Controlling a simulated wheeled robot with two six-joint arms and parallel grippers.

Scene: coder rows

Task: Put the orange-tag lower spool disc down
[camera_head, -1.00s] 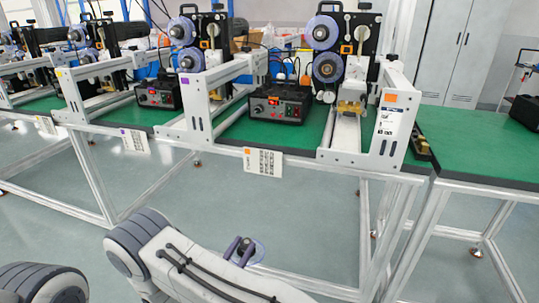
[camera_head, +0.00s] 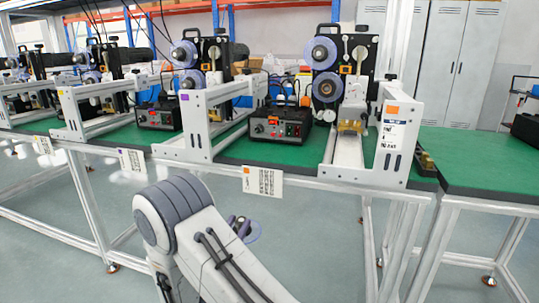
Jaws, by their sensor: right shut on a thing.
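My right gripper (camera_head: 238,224) is small in view, just beyond the pale arm link that partly hides it. It is shut on a blue-purple disc (camera_head: 255,232), whose edge shows beside the fingers, over the floor in front of the bench. The orange-tag station has an orange tag (camera_head: 393,109) on its white frame. On its black panel are an upper spool (camera_head: 319,53) with a blue-purple rim and a lower spool (camera_head: 327,87) with a darker centre. My left gripper is not in view.
A black control box (camera_head: 281,129) stands on the green bench top (camera_head: 247,149). White frame rails (camera_head: 347,150) flank the station. A label card (camera_head: 262,181) hangs at the bench's front edge. The green table (camera_head: 480,160) at right has free room.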

